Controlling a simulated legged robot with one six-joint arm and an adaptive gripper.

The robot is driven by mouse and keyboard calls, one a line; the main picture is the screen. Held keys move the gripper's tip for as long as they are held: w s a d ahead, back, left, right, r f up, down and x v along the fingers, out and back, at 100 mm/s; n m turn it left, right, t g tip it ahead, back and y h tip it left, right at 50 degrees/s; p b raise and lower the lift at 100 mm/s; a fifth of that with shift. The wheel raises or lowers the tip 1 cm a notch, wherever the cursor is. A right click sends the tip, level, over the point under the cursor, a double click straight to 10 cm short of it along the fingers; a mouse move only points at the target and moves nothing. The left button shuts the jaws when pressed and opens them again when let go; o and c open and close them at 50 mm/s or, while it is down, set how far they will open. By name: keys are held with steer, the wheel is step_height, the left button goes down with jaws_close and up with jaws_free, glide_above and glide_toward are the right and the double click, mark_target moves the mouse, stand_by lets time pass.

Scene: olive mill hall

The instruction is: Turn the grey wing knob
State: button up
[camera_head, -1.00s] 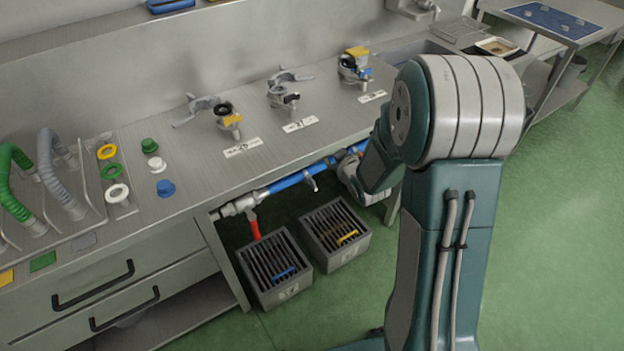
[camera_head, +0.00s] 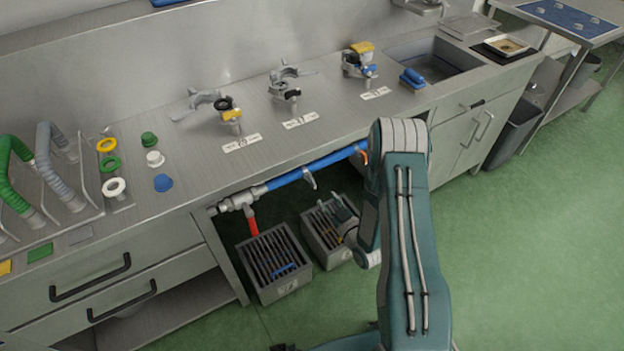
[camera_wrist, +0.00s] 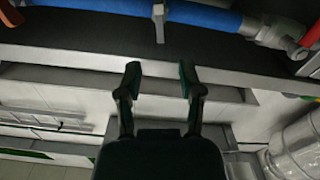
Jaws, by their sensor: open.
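A grey handle (camera_head: 310,180), which looks like the wing knob, hangs from the blue pipe (camera_head: 290,178) under the counter's front edge. In the wrist view the same grey handle (camera_wrist: 158,22) points down from the blue pipe (camera_wrist: 200,15) at the top middle. My gripper (camera_wrist: 160,72) is open and empty there, its two fingers apart below the handle and roughly in line with it. In the head view my gripper (camera_head: 338,212) is low over the right crate, partly hidden by my arm. It does not touch the handle.
A red lever (camera_head: 252,222) hangs at the pipe's left, an orange handle (camera_head: 363,156) at its right. Two slatted crates, left (camera_head: 283,290) and right (camera_head: 312,238), stand below. The counter (camera_head: 210,158) overhangs the pipe. Green floor is free at right.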

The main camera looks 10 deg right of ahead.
mark_target(313, 183)
steer(key=x, duration=0.9)
steer(key=shift+w+a, duration=0.1)
steer(key=shift+w, duration=0.2)
steer(key=shift+c, duration=0.3)
jaws_close()
steer(key=shift+f, duration=0.1)
